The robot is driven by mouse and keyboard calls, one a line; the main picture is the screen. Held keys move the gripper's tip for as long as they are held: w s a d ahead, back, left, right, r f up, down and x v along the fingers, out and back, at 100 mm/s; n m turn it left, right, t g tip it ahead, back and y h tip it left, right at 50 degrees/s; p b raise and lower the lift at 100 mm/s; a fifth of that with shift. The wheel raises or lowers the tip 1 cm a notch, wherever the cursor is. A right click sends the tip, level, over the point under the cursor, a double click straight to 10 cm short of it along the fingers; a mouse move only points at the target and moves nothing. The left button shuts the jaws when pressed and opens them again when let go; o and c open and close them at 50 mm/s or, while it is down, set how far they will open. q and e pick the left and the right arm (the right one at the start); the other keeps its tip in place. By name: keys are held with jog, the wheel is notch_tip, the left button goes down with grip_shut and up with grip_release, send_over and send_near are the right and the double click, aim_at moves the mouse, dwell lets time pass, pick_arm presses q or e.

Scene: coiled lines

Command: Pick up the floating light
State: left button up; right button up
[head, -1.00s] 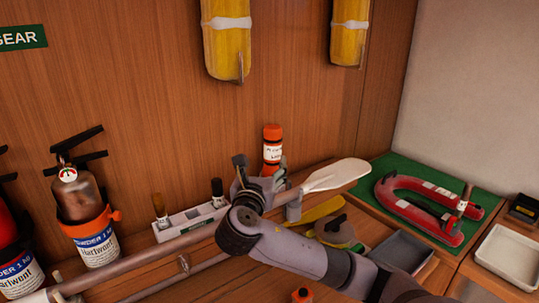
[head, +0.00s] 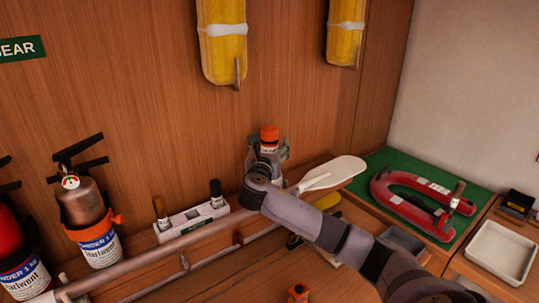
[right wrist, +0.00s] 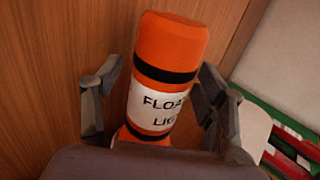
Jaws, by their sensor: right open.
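The floating light (head: 269,134) is an orange cylinder with dark bands and a white label. It stands against the wooden back wall in the head view, its lower part hidden by my right gripper (head: 267,150). In the right wrist view the floating light (right wrist: 165,70) stands between the two fingers of my right gripper (right wrist: 160,105), leaning a little in the picture. The fingers are open, one on each side, with a gap showing at least on the right. My left gripper is not in view.
A paddle (head: 335,172) lies just right of my gripper. A white holder (head: 190,222) with two upright items is to the left, then fire extinguishers (head: 90,225). A red horseshoe-shaped item (head: 410,205) lies on a green mat (head: 385,160). Yellow cases (head: 222,60) hang above.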

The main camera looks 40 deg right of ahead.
jog(key=shift+c, duration=0.3)
grip_shut()
dwell(0.6)
jog(key=shift+r, duration=0.15)
